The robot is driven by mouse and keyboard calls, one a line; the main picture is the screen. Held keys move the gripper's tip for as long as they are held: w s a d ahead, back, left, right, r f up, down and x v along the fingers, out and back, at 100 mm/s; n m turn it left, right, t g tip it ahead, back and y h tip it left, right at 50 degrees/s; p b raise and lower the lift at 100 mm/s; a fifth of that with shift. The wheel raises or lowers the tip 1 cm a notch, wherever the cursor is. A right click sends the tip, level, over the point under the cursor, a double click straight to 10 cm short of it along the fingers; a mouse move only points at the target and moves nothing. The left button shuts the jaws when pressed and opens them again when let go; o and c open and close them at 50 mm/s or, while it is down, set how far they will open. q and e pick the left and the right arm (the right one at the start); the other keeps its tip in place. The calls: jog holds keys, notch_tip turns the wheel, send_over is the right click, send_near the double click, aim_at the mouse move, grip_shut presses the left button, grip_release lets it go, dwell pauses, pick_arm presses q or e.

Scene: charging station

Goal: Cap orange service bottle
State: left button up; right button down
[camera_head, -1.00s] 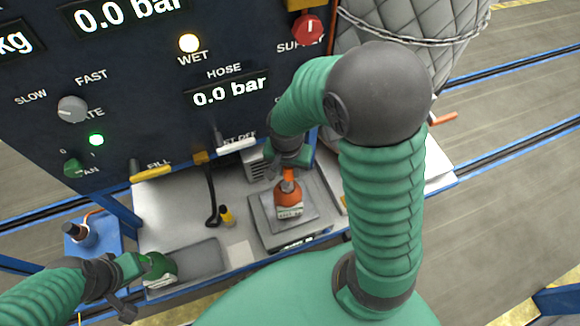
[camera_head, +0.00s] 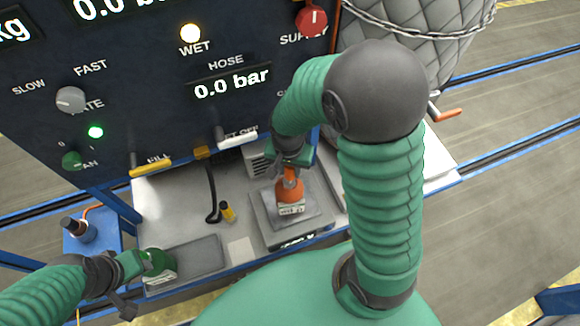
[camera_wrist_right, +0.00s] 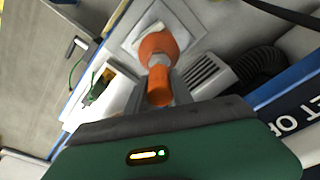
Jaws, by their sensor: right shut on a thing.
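The orange service bottle (camera_head: 291,199), with a white label low on its front, stands upright on the scale (camera_head: 258,221). My right gripper (camera_head: 289,171) is directly above its neck. It is shut on an orange cylindrical piece that looks like the cap (camera_wrist_right: 159,88). In the right wrist view the bottle (camera_wrist_right: 157,45) lies just beyond this piece, with a grey part between them. I cannot tell whether the cap is seated on the neck. My left gripper (camera_head: 146,263) is at a green bottle (camera_head: 160,265) at the left; whether its fingers close on it is unclear.
A dark control panel (camera_head: 150,120) with knobs and levers rises behind the bench. A black hose (camera_head: 211,195) and a small yellow-and-black item (camera_head: 227,211) stand left of the scale. A grey mat (camera_head: 197,259) lies beside the green bottle. A vented grey box (camera_head: 258,162) is behind the scale.

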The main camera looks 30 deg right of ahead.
aim_at(290, 174)
jog(key=shift+f+b, duration=1.2)
jog(key=shift+f, duration=0.45)
jog(key=c, duration=1)
grip_release()
jog(key=shift+c, duration=0.2)
jog(key=shift+r, duration=0.1)
notch_tip(290, 174, up, 16)
jog(key=s+a, duration=0.1)
jog(key=shift+a+r+b, duration=0.15)
jog(key=shift+r+b, duration=0.1)
jog(key=shift+b, duration=0.1)
jog(key=shift+s, duration=0.15)
